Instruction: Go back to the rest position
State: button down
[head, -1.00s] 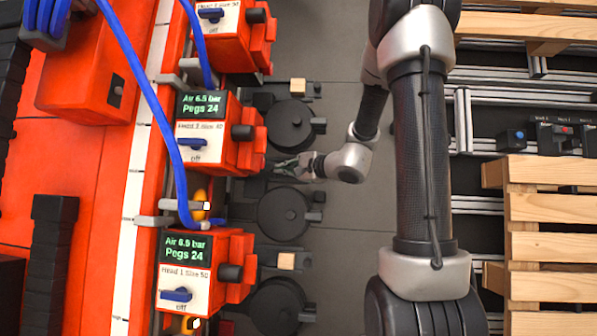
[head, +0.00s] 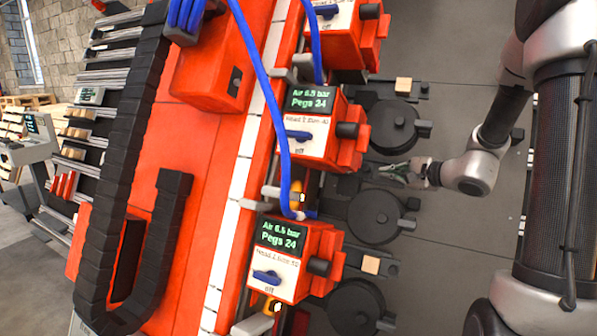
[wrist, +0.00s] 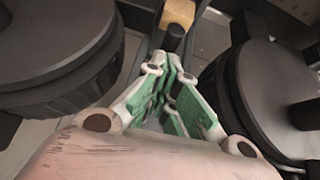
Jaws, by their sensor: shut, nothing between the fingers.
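My gripper (head: 393,171) is at the end of my arm on the right of the head view, low between two round black discs and beside the red nailing heads. In the wrist view my gripper (wrist: 178,72) has its green-padded fingers together with nothing between them. A black disc (wrist: 62,42) lies to its left and another disc (wrist: 285,95) to its right. A wooden block (wrist: 179,12) and a dark cylindrical knob (wrist: 173,38) show just beyond the fingertips. I cannot tell whether the fingers touch the knob.
Red heads with displays, such as the middle one (head: 310,128), stand along the red gantry beam (head: 205,130). Blue hoses (head: 262,85) hang over it. A black cable chain (head: 122,190) runs at left.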

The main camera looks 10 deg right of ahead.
jog(key=s+a+r+n+g+y, duration=0.1)
jog(key=s+a+n+g, duration=0.4)
jog(key=s, duration=0.4)
jog(key=s+a+r+n+g+y, duration=0.1)
jog(key=s+a+n+g, duration=0.1)
jog(key=s+a+n, duration=0.6)
jog(key=s+d+r+n+g+h, duration=0.1)
jog(key=s+d+n+h, duration=0.1)
jog(key=s+d+h, duration=0.2)
jog(key=s+d+r+n+h, duration=0.1)
jog(key=s+d+h, duration=0.3)
jog(key=s+d, duration=0.4)
jog(key=s+n, duration=0.1)
jog(key=s, duration=0.4)
jog(key=shift+d+r+g, duration=0.35)
jog(key=shift+g, duration=0.05)
